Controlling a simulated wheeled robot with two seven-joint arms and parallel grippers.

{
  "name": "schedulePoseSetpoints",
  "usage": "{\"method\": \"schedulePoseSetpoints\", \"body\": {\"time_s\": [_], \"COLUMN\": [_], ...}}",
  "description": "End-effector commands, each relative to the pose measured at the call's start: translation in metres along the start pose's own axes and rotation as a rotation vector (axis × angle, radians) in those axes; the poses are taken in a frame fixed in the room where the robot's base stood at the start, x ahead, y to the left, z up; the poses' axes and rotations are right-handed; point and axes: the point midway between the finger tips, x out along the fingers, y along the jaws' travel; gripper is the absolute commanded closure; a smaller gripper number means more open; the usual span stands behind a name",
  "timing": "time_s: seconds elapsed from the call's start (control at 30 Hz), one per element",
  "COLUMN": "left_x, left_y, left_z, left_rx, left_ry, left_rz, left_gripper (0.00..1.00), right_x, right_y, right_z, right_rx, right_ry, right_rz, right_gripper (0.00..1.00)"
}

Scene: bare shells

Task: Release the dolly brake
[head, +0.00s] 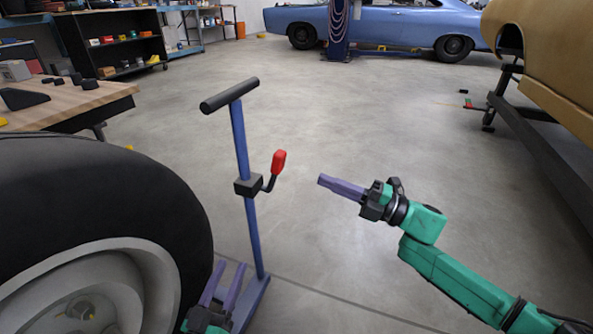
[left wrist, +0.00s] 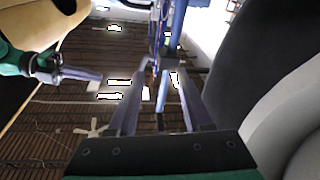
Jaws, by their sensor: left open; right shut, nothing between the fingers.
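The dolly's blue post (head: 241,140) stands upright, slightly tilted in the head view, with a black crossbar handle (head: 230,95) on top. A black block (head: 248,185) sits midway up it. A bent black brake lever with a red grip (head: 279,162) rises from the block's right side. My left gripper (head: 231,266) is open and empty, low beside the post and below the block. Its spread fingers also show in the left wrist view (left wrist: 162,78), which looks upward. My right gripper (head: 322,180) is shut and empty, right of the red grip and apart from it.
A large black tyre (head: 178,215) fills the lower left, close to my left gripper. A wooden workbench (head: 110,92) stands behind it. A tan car body (head: 545,50) on a dark stand is at the right. A blue car (head: 385,25) is at the back. The middle floor is clear.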

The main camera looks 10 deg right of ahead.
Motion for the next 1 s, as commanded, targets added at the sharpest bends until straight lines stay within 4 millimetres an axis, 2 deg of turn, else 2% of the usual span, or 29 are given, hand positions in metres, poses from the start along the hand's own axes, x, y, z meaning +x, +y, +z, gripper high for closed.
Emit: {"method": "schedulePoseSetpoints", "body": {"time_s": [0.27,0.4,0.8,1.0], "left_x": [0.022,0.031,0.032,0.026], "left_y": [0.002,0.005,0.018,0.025], "left_z": [-0.062,-0.107,-0.19,-0.222], "left_rx": [0.045,0.074,0.138,0.163], "left_ry": [0.185,0.31,0.559,0.66], "left_rz": [0.021,0.035,0.076,0.093], "left_gripper": [0.5,0.5,0.5,0.5], "right_x": [0.025,0.038,0.068,0.079], "right_y": [0.0,0.0,0.0,0.0], "right_z": [0.0,0.0,0.0,0.0], "right_rx": [-0.002,-0.001,-0.001,-0.001], "right_ry": [0.001,0.001,0.0,0.0], "right_rz": [0.003,0.003,0.002,0.001], "right_gripper": [1.0,1.0,1.0,1.0]}}
